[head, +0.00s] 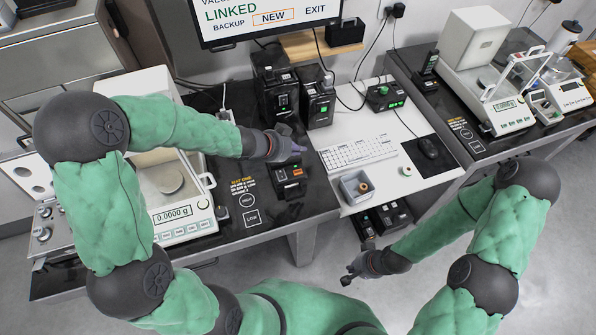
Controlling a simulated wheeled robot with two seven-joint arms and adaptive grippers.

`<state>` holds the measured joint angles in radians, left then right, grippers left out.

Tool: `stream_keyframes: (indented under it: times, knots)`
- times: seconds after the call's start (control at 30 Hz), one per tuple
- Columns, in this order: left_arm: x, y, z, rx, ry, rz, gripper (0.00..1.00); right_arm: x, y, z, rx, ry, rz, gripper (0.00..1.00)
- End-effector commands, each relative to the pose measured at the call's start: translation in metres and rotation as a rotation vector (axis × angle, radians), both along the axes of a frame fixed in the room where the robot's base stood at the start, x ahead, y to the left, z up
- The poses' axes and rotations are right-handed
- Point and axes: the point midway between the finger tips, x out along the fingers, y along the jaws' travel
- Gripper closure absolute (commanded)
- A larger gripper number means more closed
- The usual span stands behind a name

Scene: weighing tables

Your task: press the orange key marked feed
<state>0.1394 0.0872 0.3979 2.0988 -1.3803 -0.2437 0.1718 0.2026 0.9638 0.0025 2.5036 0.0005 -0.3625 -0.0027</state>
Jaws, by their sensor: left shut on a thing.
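A small black device (289,187) stands on the dark left table, just right of the white balance. A small orange key (297,172) shows on its upper face; its marking is too small to read. My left gripper (288,148) is above and behind this device, shut on a small purple-grey thing (298,148) that is partly hidden by the fingers. I cannot tell whether that thing touches the device. My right gripper (349,275) hangs low in front of the tables, over the floor, away from the device. Its fingers are too small to judge.
A white balance (172,215) reading 0.0000 g stands left of the device. Black printer-like boxes (318,98) stand behind it. A monitor (268,18) hangs behind.

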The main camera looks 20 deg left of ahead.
Motion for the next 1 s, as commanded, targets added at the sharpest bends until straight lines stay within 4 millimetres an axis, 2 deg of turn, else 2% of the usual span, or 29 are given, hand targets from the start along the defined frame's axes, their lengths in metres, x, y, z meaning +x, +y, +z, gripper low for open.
stream_keyframes:
  times: [0.7,0.83,1.0]
  knots:
    - [0.0,0.0,-0.069,0.0,0.001,0.0,1.0,0.0,0.0,-0.076,0.0,0.0,0.0,1.0]
    - [0.0,0.0,-0.08,-0.001,0.001,0.001,1.0,0.0,0.0,-0.085,0.0,0.0,0.0,1.0]
    - [0.0,0.0,-0.085,0.0,0.0,0.0,1.0,0.0,0.0,-0.089,0.0,0.0,0.0,1.0]
